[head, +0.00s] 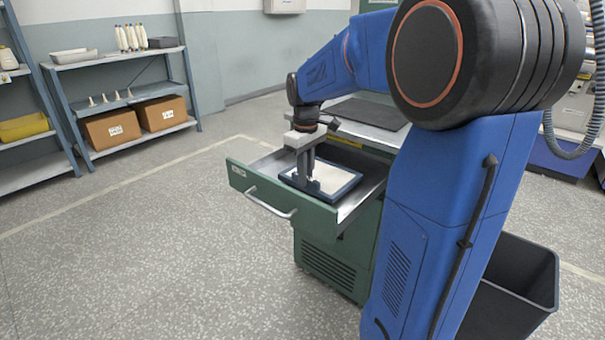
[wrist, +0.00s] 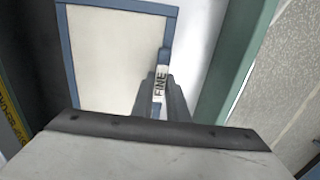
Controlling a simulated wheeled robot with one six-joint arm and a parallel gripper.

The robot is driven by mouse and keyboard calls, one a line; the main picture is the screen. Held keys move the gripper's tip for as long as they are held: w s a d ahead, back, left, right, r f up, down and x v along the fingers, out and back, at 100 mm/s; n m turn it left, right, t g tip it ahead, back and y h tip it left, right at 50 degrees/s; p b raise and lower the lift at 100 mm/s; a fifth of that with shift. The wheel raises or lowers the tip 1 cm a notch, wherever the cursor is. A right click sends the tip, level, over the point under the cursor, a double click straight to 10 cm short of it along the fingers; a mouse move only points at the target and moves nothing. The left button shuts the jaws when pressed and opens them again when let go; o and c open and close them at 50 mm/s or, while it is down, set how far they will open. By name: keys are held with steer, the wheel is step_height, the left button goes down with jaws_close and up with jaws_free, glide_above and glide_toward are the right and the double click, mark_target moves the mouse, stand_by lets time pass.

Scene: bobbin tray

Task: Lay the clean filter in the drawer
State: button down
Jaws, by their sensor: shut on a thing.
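The clean filter (head: 326,174) is a flat pale panel in a dark blue frame. It lies level in the open drawer (head: 260,197) of the green cabinet, as far as the head view shows. My gripper (head: 311,182) reaches down over the drawer and is shut on a tab of the filter. In the wrist view my gripper (wrist: 161,103) pinches this upright tab, which reads "FINE", at the edge of the filter (wrist: 112,58). Whether the filter touches the drawer floor, I cannot tell.
The drawer's green front wall (wrist: 232,62) runs close beside the filter. A dark mat (head: 367,113) lies on the cabinet top behind. A black bin (head: 515,290) stands at the right. Shelves (head: 125,101) with boxes stand at the far left. The floor in front is clear.

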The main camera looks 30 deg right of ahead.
steer(key=w, duration=0.3)
steer(key=shift+d, duration=0.4)
steer(key=shift+f, duration=0.6)
steer(key=shift+f, duration=0.15)
steer(key=c, duration=1.7)
jaws_free()
steer(key=shift+c, duration=0.2)
step_height(320, 180, up, 12)
